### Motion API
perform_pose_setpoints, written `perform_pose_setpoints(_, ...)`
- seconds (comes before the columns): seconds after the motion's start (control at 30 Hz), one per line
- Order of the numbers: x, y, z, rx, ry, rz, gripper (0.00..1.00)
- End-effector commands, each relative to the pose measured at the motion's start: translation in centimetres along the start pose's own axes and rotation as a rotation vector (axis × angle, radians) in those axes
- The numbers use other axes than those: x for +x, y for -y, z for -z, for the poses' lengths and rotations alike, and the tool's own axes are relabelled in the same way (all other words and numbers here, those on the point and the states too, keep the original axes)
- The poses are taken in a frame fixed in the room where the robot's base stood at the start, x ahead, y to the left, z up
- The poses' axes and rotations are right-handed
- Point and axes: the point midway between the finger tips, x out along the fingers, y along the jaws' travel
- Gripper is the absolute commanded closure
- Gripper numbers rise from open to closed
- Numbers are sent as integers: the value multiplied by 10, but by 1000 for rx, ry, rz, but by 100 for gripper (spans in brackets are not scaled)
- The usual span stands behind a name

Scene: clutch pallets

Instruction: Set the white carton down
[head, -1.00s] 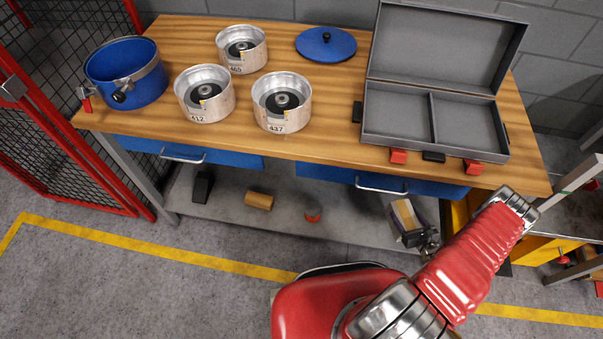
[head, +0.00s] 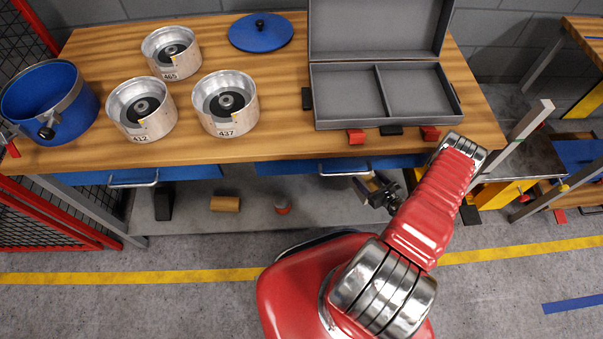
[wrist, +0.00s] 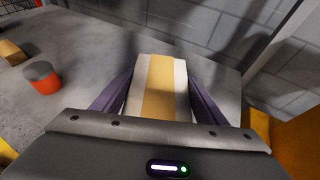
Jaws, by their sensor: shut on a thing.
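The white carton (wrist: 145,75), with a broad tan stripe (wrist: 160,95), sits between the two dark purple fingers of my gripper in the wrist view. My gripper (head: 378,188) is shut on it. In the head view, my gripper is low at the bench's front, below the drawers and around the right part of the grey lower shelf (head: 325,205). The carton (head: 372,181) shows there only as a small part, half hidden by the bench edge and gripper. I cannot tell whether its underside touches the shelf.
Numbered metal housings (head: 228,103), a blue pot (head: 50,105) and an open grey case (head: 345,97) are on the bench top (head: 270,145).

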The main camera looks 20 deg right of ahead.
Motion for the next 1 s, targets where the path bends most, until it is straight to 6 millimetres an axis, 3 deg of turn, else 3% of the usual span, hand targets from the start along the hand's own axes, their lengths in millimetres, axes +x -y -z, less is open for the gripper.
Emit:
perform_pose_setpoints(0.27, 3, 0, 6, 0, 1, -1, 72)
perform_pose_setpoints(0.7, 22, -1, 53, -2, 1, -2, 72)
perform_pose_setpoints(1.0, 25, 0, 57, -2, 1, -2, 72)
